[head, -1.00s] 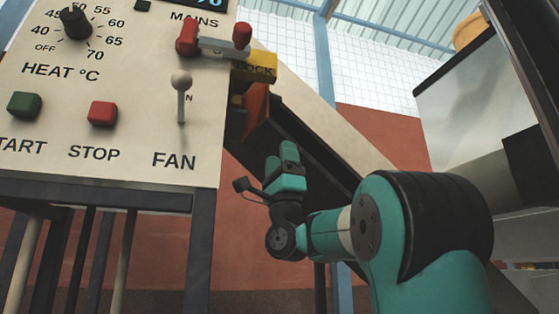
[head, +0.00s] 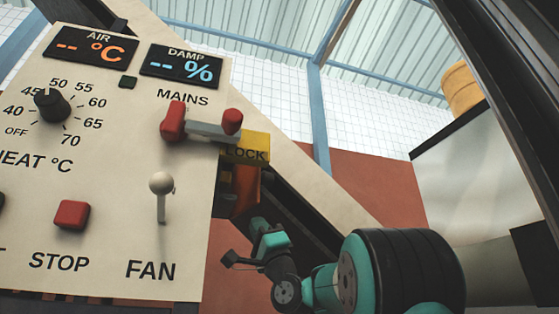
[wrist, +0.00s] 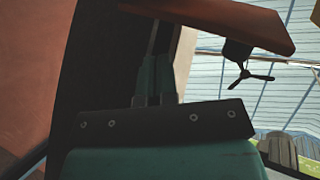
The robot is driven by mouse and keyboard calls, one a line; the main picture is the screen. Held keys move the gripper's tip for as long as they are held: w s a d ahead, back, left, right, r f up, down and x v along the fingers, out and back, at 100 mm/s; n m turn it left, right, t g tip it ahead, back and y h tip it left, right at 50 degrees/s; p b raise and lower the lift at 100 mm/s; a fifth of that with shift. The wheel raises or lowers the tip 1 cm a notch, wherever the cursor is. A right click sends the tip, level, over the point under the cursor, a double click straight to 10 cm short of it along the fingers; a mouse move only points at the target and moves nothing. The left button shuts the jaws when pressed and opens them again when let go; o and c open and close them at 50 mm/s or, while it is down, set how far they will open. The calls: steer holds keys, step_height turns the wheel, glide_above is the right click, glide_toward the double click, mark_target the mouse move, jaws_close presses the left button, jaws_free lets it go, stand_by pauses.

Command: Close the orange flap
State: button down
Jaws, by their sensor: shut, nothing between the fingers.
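The orange flap (head: 247,188) shows in the head view just under the yellow LOCK block, at the right edge of the control panel. Its left side is partly hidden by the panel. In the wrist view the flap (wrist: 215,20) spans the top as an orange-brown slab, seen close up. My gripper (head: 260,230) is just below the flap in the head view. Its fingers also show in the wrist view (wrist: 155,82), shut and empty, pointing up beside a dark surface. I cannot tell whether the fingertips touch the flap.
The control panel (head: 110,200) fills the left, with a red-ended MAINS lever (head: 205,127), a FAN toggle (head: 161,195) and a red STOP button (head: 71,215). The yellow LOCK block (head: 245,148) is above the flap. A black three-armed part (wrist: 248,75) hangs right in the wrist view.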

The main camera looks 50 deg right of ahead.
steer(key=w+d+r+n+g+y+p, duration=0.5)
steer(key=r+g+p, duration=0.55)
steer(key=p, duration=1.55)
steer(key=s+d+r+n+g+y+p, duration=0.15)
steer(key=s+r+n+g+p, duration=0.4)
steer(key=p, duration=0.85)
steer(key=s+d+r+n+g+y+p, duration=0.1)
steer(key=s+d+r+n+g+p, duration=0.15)
steer(key=s+g+p, duration=0.7)
steer(key=w+a+f+t+p, duration=0.3)
steer(key=w+a+f, duration=0.1)
steer(key=a+f, duration=0.3)
steer(key=shift+w+a+f+m, duration=0.25)
steer(key=shift+a+m, duration=0.15)
steer(key=shift+a, duration=0.2)
